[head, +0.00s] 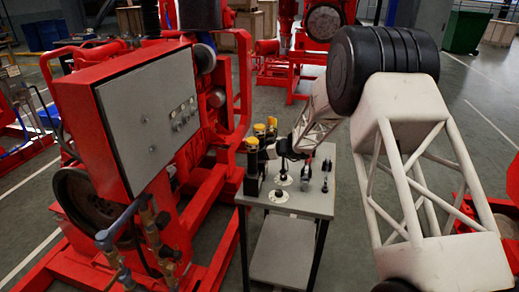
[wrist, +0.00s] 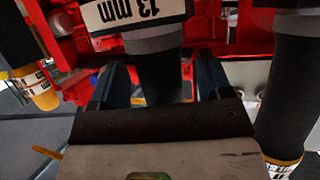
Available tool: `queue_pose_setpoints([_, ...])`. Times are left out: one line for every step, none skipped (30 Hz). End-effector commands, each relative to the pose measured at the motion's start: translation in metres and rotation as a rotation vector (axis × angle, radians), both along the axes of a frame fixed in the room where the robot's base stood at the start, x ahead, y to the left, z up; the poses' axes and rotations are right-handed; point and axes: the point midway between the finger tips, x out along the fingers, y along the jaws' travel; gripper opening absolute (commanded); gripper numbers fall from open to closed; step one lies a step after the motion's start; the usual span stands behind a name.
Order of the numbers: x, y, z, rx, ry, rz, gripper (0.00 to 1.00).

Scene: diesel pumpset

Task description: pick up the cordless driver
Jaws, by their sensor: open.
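Several cordless drivers with black bodies and yellow parts (head: 252,165) stand close together on the left side of a small grey table. In the wrist view, one driver with a white "13 mm" label (wrist: 140,14) has its black, tapering part between my fingers. My gripper (head: 288,150) is beside the drivers, above the table. In the wrist view its two dark fingers (wrist: 160,82) are apart, one on each side of that black part. I cannot tell whether either finger touches it. The driver's lower part is hidden behind the gripper body.
Another labelled black driver (wrist: 285,100) is close on the right in the wrist view, and a yellow one (wrist: 40,92) is at left. White discs (head: 279,196) and small upright tools (head: 326,172) share the grey table (head: 300,207). The red pumpset (head: 75,100) stands left.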

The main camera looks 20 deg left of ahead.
Motion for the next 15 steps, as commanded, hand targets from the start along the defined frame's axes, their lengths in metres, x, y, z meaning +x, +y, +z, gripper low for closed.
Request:
queue_pose_setpoints([0.0007, 0.0031, -0.0013, 0.0, 0.0, 0.0, 0.72])
queue_pose_setpoints([0.001, 0.0043, -0.0016, 0.0, 0.0, 0.0, 0.72])
queue_pose_setpoints([0.0013, 0.0056, -0.0021, 0.0, 0.0, 0.0, 0.72])
queue_pose_setpoints([0.0014, 0.0063, -0.0022, 0.001, 0.0, 0.0, 0.72])
queue_pose_setpoints([0.0015, 0.0067, -0.0024, 0.001, 0.0, 0.0, 0.72])
queue_pose_setpoints([0.0016, 0.007, -0.0025, 0.001, 0.0, 0.0, 0.72])
queue_pose_setpoints([0.0016, 0.0071, -0.0026, 0.001, 0.0, 0.0, 0.72])
queue_pose_setpoints([0.0016, 0.0071, -0.0026, 0.001, 0.0, 0.0, 0.72])
queue_pose_setpoints([0.0016, 0.0071, -0.0026, 0.001, 0.0, 0.0, 0.72])
queue_pose_setpoints([0.0016, 0.007, -0.0026, 0.0, 0.0, 0.0, 0.72])
queue_pose_setpoints([0.0016, 0.007, -0.0026, 0.0, 0.0, 0.0, 0.72])
queue_pose_setpoints([0.0016, 0.007, -0.0026, 0.0, 0.0, 0.0, 0.72])
queue_pose_setpoints([0.0015, 0.007, -0.0026, 0.0, 0.0, 0.0, 0.72])
queue_pose_setpoints([0.0015, 0.007, -0.0026, 0.0, 0.0, 0.0, 0.72])
queue_pose_setpoints([0.0016, 0.007, -0.0026, 0.0, 0.0, 0.0, 0.72])
